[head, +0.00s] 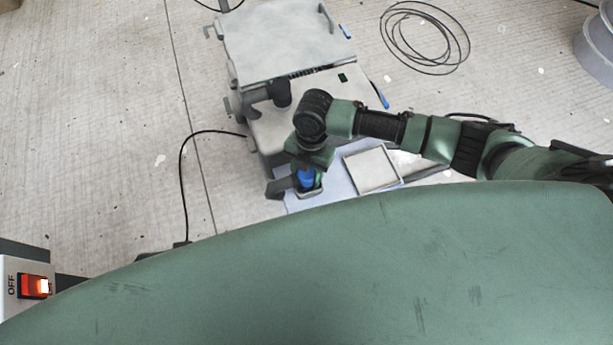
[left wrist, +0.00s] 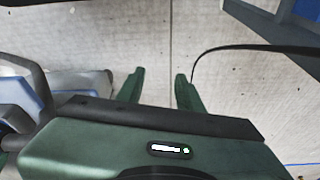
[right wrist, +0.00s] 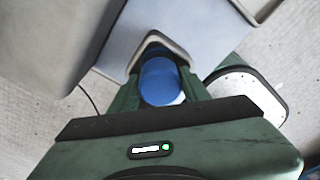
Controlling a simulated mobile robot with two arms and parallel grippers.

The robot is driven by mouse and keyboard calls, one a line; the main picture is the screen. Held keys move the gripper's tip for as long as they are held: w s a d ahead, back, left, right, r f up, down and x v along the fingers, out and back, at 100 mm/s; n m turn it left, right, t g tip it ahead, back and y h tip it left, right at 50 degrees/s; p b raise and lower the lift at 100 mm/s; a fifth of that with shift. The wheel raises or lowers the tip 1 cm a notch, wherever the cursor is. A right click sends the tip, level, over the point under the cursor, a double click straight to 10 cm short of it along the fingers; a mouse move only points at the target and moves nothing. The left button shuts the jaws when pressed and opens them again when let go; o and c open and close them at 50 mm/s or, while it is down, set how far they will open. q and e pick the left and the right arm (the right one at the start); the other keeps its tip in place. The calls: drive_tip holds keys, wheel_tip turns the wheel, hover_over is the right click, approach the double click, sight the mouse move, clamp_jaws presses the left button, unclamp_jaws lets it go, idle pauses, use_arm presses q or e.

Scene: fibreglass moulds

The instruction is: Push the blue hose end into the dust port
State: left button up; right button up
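The blue hose end (head: 306,178) is a short blue cylinder near the front of the pale machine. My right gripper (head: 307,181) is around it from above. In the right wrist view the blue hose end (right wrist: 161,82) stands between both fingers, which appear to press on its sides. A pale rimmed part (right wrist: 153,42) lies right behind it; I cannot tell whether they touch. I cannot identify the dust port with certainty; a dark upright cylinder (head: 280,93) stands on the machine. My left gripper (left wrist: 157,88) is open and empty, over bare floor in the left wrist view.
The pale machine (head: 285,40) stands on the concrete floor, with a shallow square tray (head: 372,169) at its front right. A large green curved surface (head: 330,270) fills the foreground. A red switch (head: 34,286) is at lower left. A cable coil (head: 425,38) lies at upper right.

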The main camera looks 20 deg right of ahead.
drive_tip(key=c, duration=0.5)
drive_tip(key=shift+r, duration=0.1)
